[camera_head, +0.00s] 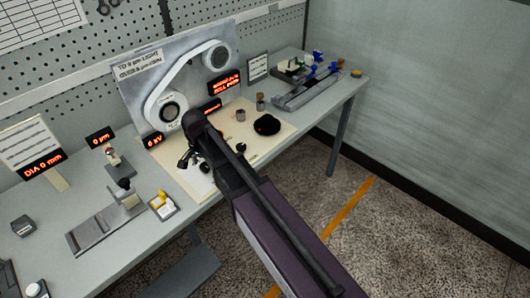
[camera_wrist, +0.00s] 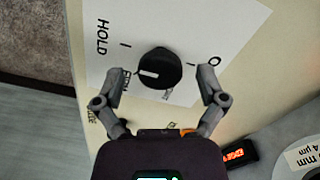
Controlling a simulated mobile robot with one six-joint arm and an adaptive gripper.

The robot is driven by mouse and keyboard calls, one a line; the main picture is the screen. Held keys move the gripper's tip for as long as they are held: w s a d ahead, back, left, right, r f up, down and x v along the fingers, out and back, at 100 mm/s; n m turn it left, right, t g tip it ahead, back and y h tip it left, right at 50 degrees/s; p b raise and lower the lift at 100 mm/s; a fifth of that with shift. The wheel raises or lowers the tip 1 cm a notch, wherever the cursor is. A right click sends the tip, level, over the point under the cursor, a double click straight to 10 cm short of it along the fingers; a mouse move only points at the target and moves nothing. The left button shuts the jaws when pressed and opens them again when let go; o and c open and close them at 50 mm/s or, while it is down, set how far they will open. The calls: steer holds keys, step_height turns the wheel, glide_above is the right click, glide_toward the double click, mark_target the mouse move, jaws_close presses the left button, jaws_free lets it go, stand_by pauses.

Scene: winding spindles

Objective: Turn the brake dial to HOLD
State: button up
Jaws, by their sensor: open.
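The brake dial (camera_wrist: 160,68) is a round black knob with a white pointer line, on a white label sheet (camera_wrist: 235,25) in the wrist view. The pointer line faces left, toward small print partly covered by a fingertip. The word HOLD (camera_wrist: 102,37) is printed at the upper left, with a tick mark beside it. My gripper (camera_wrist: 162,76) is open, its two fingertips on either side of the dial with visible gaps. In the head view my gripper (camera_head: 192,162) is over the cream board, low at its left part; the dial there cannot be told apart from the fingers.
On the cream board (camera_head: 222,140) a black dome (camera_head: 267,125) and small posts stand to the right. A panel with a white belt on two pulleys (camera_head: 180,85) rises behind. A measuring stand (camera_head: 110,220) and a small yellow-topped block (camera_head: 162,204) are at left.

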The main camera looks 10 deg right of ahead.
mark_target(205, 165)
steer(key=n, duration=1.8)
steer(key=shift+n, duration=0.3)
steer(key=n, duration=0.5)
steer(key=shift+r+n, duration=0.1)
steer(key=shift+n, duration=0.2)
step_height(205, 165, up, 14)
steer(key=p, duration=1.4)
steer(key=s+d+f+m+b, duration=0.1)
steer(key=s+d+m, duration=0.4)
steer(key=d+m, duration=0.3)
steer(key=s+d+f+m, duration=0.1)
steer(key=s+d+m, duration=0.4)
steer(key=d, duration=1.2)
steer(key=shift+s+d+m+b, duration=0.15)
steer(key=shift+s+m+b, duration=0.2)
steer(key=shift+m, duration=1.95)
